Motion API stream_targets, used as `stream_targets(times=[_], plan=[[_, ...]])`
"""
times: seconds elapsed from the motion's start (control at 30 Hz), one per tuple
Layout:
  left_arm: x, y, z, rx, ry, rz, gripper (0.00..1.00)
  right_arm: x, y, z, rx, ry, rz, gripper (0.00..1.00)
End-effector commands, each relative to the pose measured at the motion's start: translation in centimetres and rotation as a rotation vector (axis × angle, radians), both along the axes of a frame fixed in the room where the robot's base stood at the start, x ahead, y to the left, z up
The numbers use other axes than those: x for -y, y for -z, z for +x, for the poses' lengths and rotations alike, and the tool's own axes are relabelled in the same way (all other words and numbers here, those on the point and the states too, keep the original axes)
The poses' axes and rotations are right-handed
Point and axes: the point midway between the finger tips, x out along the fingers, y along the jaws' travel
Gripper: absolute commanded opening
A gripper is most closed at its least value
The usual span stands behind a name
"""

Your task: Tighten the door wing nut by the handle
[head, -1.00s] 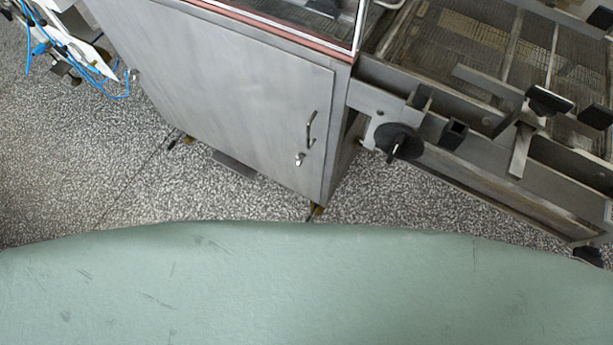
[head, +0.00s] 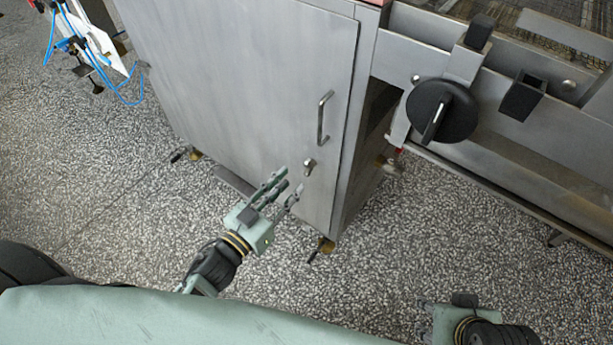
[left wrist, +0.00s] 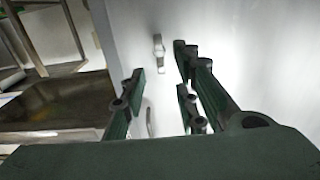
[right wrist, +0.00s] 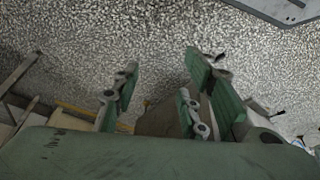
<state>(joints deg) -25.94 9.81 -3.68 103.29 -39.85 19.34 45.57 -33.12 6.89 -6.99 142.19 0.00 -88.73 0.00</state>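The door wing nut (head: 309,167) is a small metal piece on the grey cabinet door (head: 240,75), just below the upright bar handle (head: 324,118). In the left wrist view the wing nut (left wrist: 159,50) shows ahead between the fingers, and the handle (left wrist: 150,124) shows below it, partly hidden. My left gripper (head: 287,184) is open and empty, its fingers pointing at the door just left of and below the wing nut, apparently without touching it. My right gripper (head: 424,318) is at the lower right over the floor, well away from the door. Its fingers are apart and empty in the right wrist view (right wrist: 160,85).
A conveyor frame with a black round knob (head: 442,110) stands right of the door. A black square socket (head: 522,96) juts from it. A white item with blue tubes (head: 95,40) is at the upper left. The speckled floor (head: 110,190) before the cabinet is clear.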

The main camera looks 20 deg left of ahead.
Motion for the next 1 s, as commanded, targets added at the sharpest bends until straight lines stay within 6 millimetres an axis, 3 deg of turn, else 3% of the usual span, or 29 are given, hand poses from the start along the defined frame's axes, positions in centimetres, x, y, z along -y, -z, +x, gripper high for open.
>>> stream_targets(times=[0.33, 0.73, 1.0], plan=[[1.8, 0.0, 5.0, 0.001, -0.001, 0.001, 0.28, -1.1, -0.8, 3.8, 0.158, -0.013, 0.033, 0.40], [2.1, 0.0, 5.8, -0.001, -0.001, 0.000, 0.28, -1.3, -1.2, 4.5, 0.192, -0.015, 0.039, 0.40], [2.1, 0.0, 5.8, -0.001, -0.001, 0.000, 0.04, -1.3, -1.2, 4.5, 0.192, -0.015, 0.039, 0.40]])
